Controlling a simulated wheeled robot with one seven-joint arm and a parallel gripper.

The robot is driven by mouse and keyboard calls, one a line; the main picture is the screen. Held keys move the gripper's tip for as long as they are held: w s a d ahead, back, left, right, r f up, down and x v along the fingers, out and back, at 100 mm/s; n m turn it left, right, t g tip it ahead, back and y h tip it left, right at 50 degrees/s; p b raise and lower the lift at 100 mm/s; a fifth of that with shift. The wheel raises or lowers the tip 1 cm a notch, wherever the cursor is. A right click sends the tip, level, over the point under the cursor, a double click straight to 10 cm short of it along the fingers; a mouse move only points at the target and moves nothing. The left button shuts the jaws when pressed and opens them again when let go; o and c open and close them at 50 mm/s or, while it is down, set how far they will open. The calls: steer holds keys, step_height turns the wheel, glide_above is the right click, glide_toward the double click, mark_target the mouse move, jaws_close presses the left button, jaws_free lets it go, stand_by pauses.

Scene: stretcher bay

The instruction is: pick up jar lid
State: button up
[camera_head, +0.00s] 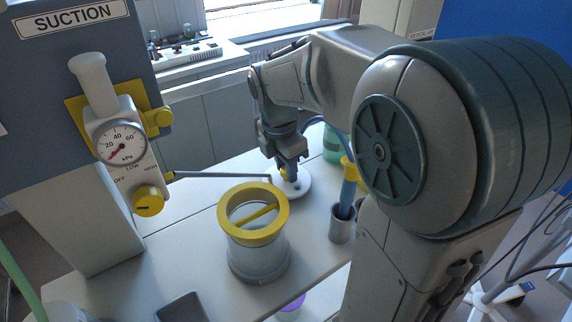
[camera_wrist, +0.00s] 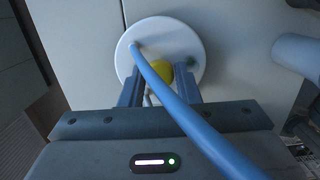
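The jar lid is a round white disc (camera_wrist: 190,40) with a yellow knob (camera_wrist: 161,73) in its middle and a blue hose (camera_wrist: 165,92) running from it toward me. In the head view the jar lid (camera_head: 300,189) lies flat on the light worktop, partly hidden by my gripper. My gripper (camera_head: 286,170) points down over it. In the wrist view its two fingers (camera_wrist: 157,80) stand on either side of the knob, with a visible gap at the left finger. The clear jar (camera_head: 258,262) with a yellow rim stands in front, to the left of the lid.
A grey cup (camera_head: 342,225) holding a blue and yellow tool (camera_head: 348,187) stands right of the lid. A green container (camera_head: 332,143) is behind. A suction regulator (camera_head: 122,143) with a gauge is on the left, and a grey rod reaches from it toward the lid.

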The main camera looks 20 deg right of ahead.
jaws_close()
steer(key=shift+r, duration=0.15)
steer(key=shift+r+p, duration=1.75)
steer(key=shift+r, duration=0.15)
